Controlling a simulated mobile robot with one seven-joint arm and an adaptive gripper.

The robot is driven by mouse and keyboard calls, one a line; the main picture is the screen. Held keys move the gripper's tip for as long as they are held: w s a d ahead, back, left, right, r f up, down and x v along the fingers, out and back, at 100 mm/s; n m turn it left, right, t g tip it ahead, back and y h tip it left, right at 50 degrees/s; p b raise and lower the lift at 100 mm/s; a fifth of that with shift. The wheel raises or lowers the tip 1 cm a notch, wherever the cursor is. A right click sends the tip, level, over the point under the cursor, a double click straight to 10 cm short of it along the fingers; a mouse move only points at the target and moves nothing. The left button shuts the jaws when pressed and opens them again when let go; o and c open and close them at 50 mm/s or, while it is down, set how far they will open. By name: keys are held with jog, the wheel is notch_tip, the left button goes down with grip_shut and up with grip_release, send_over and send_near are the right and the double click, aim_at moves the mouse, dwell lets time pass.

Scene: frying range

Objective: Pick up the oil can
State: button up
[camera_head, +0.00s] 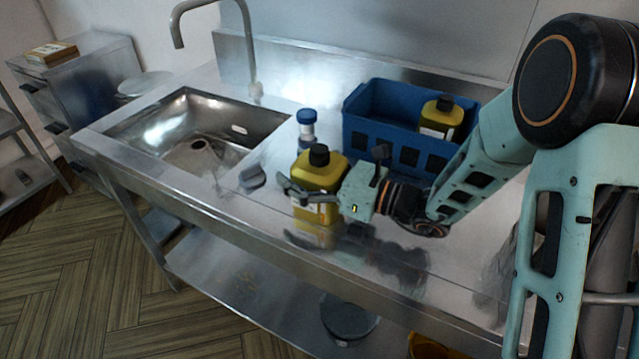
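A yellow can with a black cap and a pale label, which I take for the oil can (318,171), is upright at the front of the steel counter. My gripper (296,194) comes in from the right, with a dark finger across the can's near side. Any finger on the far side is hidden by the can. I cannot tell whether the fingers touch it. A similar yellow can with a black cap (440,117) stands in the blue crate (393,150) behind.
A bottle with a blue cap (307,127) stands just behind the can. A small grey object (252,177) lies to the left, beside the sink (180,135) with its tall tap (249,50). The counter's front edge (215,205) is close to the can.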

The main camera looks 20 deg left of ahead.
aim_at(300, 157)
jog(key=c, duration=0.5)
jog(key=shift+r, duration=0.5)
notch_tip(300, 157, up, 2)
jog(key=shift+r+p, duration=0.1)
jog(key=shift+p, duration=0.2)
jog(key=s+d+r, duration=0.1)
jog(key=r, duration=0.1)
jog(key=s+d+r, duration=0.1)
jog(key=d+r, duration=0.1)
jog(key=s+d+r+p, duration=0.1)
jog(key=r, duration=0.1)
jog(key=shift+d+r, duration=0.2)
jog(key=shift+c, duration=0.2)
jog(key=s+d+r, duration=0.3)
jog(key=s+d, duration=0.2)
jog(key=d, duration=0.2)
jog(key=shift+r+p, duration=0.25)
jog(key=shift+p, duration=0.15)
